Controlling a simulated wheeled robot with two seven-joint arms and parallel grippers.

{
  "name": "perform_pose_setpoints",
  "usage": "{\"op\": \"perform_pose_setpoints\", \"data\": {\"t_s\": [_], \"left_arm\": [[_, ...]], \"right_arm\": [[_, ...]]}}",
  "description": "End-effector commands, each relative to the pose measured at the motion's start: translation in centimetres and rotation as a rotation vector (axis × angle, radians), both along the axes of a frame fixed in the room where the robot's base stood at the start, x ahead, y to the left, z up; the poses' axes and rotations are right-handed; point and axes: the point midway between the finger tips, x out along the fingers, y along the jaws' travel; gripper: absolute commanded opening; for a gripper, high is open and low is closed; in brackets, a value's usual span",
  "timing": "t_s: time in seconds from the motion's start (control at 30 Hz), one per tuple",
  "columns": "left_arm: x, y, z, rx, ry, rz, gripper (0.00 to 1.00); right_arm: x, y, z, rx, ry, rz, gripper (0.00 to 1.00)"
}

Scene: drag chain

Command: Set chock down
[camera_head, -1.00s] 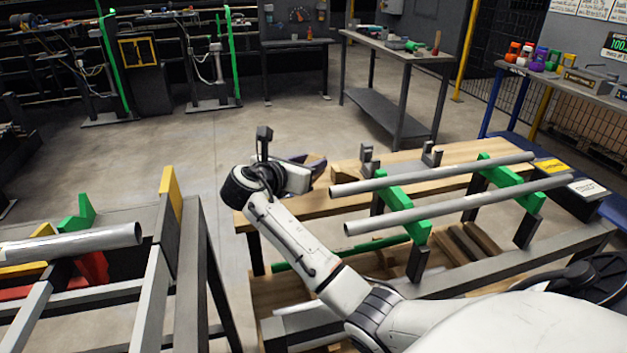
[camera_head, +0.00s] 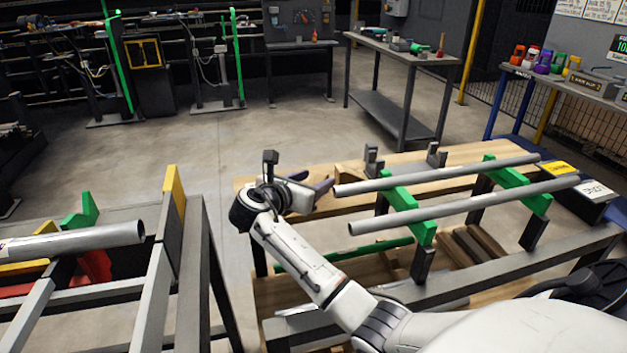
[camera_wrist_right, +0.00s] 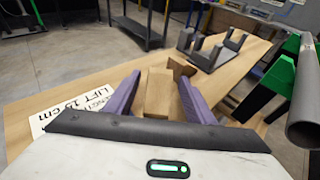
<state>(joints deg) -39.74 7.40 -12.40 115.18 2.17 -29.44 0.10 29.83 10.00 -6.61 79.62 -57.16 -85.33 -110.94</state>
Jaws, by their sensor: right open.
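The chock, a light wooden block (camera_wrist_right: 158,93), stands on the wooden bench top (camera_wrist_right: 75,95) in the right wrist view. My right gripper (camera_wrist_right: 158,98) is open, with one purple finger on each side of the block. Visible gaps separate the fingers from the block's sides near the tips. In the head view my right gripper (camera_head: 318,188) is low over the left end of the bench, and the chock between its fingers is hard to make out there. My left gripper is in neither view.
Two grey pipes (camera_head: 440,172) lie on green supports (camera_head: 408,205) right of my gripper; a pipe end (camera_wrist_right: 304,130) is close in the wrist view. Grey V-shaped brackets (camera_wrist_right: 205,50) stand farther along the bench. A printed label (camera_wrist_right: 85,103) lies left of the block.

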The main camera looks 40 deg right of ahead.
Motion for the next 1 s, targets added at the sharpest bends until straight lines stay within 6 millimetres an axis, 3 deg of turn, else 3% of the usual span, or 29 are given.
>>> {"op": "perform_pose_setpoints", "data": {"t_s": [0.17, 0.7, 1.0], "left_arm": [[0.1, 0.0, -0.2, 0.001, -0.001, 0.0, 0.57], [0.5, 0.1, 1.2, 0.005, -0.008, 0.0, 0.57], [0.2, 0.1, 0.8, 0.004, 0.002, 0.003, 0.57]], "right_arm": [[0.0, 0.1, 0.4, 0.001, -0.002, 0.001, 0.49], [-2.6, 9.3, 3.4, 0.001, -0.001, 0.003, 0.49], [-3.2, 11.0, 3.9, 0.0, -0.001, 0.001, 0.49]]}}
